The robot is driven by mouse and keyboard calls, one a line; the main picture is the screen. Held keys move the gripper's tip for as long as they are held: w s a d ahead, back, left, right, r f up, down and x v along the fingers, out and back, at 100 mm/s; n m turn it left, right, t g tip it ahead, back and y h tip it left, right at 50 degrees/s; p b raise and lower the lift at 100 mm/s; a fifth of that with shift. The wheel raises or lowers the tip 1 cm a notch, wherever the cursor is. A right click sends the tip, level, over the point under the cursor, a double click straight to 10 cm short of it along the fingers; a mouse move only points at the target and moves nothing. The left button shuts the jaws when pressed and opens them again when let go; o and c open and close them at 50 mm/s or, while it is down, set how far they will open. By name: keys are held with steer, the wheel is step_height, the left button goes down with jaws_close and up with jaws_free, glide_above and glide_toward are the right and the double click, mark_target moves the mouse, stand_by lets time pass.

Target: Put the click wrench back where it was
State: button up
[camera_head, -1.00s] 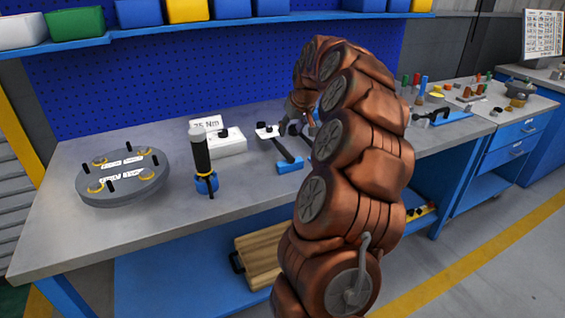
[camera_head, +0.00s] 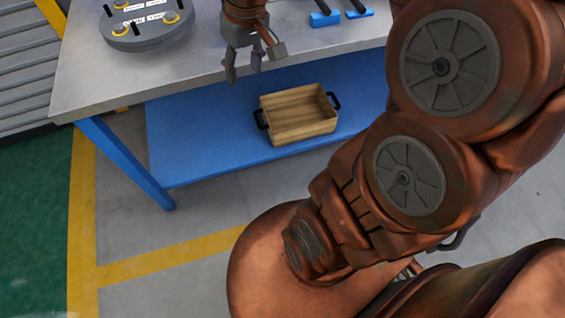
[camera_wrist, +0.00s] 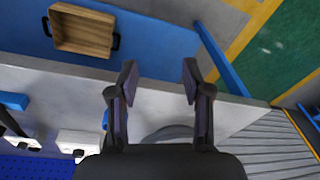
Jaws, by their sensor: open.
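My gripper (camera_head: 252,65) is open and empty in the head view, pointing down by the front edge of the workbench. In the wrist view its two fingers are spread apart with nothing between them (camera_wrist: 158,78). Two black tool handles rest in blue holders (camera_head: 325,18) (camera_head: 358,12) on the bench to the right of my gripper; their far ends are out of the head view. I cannot tell which, if either, is the click wrench. One blue holder also shows at the left of the wrist view (camera_wrist: 14,101). A blue piece behind one finger is mostly hidden.
The round grey flanged shell (camera_head: 150,35) stands on the bench at left, with labels, studs and yellow rings. A wooden crate (camera_head: 300,112) with black handles sits on the blue lower shelf (camera_head: 195,145). White boxes (camera_wrist: 77,141) stand near the blue pegboard. Floor in front is clear.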

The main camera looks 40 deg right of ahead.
steer(key=s+a+f+g, duration=0.1)
steer(key=s+a+f, duration=0.1)
steer(key=s, duration=0.8)
steer(key=s+a+f+g+h, duration=0.1)
steer(key=s+a+f+g, duration=0.1)
steer(key=s, duration=0.7)
step_height(320, 180, down, 2)
steer(key=shift+s+a+f, duration=0.15)
steer(key=shift+s+a, duration=0.25)
steer(key=shift+a, duration=0.4)
step_height(320, 180, up, 11)
steer(key=p, duration=1)
steer(key=shift+w, duration=0.15)
